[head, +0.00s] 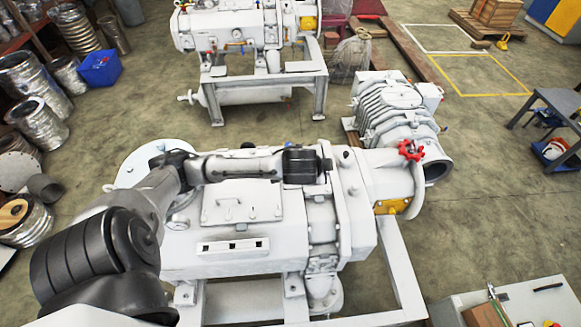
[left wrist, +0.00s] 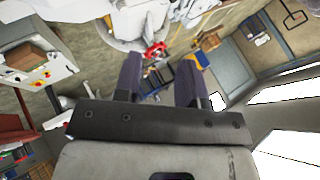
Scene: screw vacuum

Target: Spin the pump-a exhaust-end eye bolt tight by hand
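The near white pump (head: 215,255) fills the middle of the head view on its frame. My left arm comes in from the left and lies across the top of this pump. My left gripper (head: 325,165) is at the arm's right end, above the pump's right part near the flange. In the left wrist view my left gripper (left wrist: 160,63) has its two dark fingers apart, with nothing held between them. I cannot pick out the eye bolt for sure; it is too small or hidden by the arm. My right gripper is not in view.
A red handwheel (head: 410,150) stands right of my left gripper and shows beyond the fingers in the left wrist view (left wrist: 155,51). A ribbed white unit (head: 395,110) stands behind it. Another pump (head: 240,40) stands at the back. A grey bench (head: 535,300) is at front right.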

